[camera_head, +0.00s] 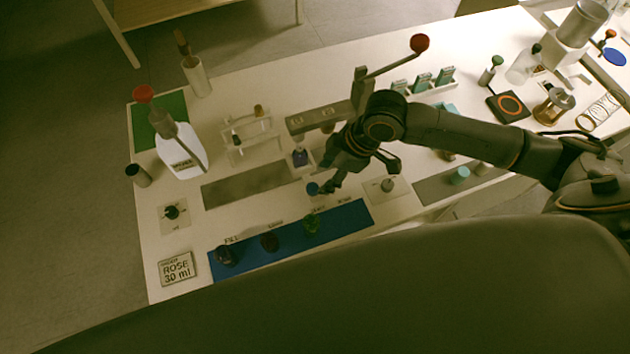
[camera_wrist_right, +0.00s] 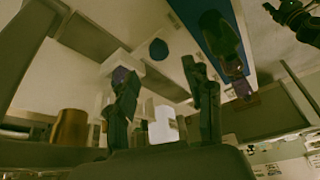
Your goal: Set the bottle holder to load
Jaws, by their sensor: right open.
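My right gripper (camera_head: 355,175) is open and empty, low over the table in the middle of the head view. Its fingers also show in the right wrist view (camera_wrist_right: 157,75). A small round blue piece (camera_head: 312,188) lies beside one fingertip; a blue disc (camera_wrist_right: 158,49) shows beyond the fingers in the wrist view, with a gap. A grey station with a lever and red knob (camera_head: 420,43) stands behind the gripper, partly hidden by my arm. A dark blue bottle (camera_head: 300,158) stands at its front. I cannot tell which part is the bottle holder or its setting.
A blue strip (camera_head: 345,218) with several dark bottles lies in front. A white plate with a small knob (camera_head: 388,186) is right of the gripper.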

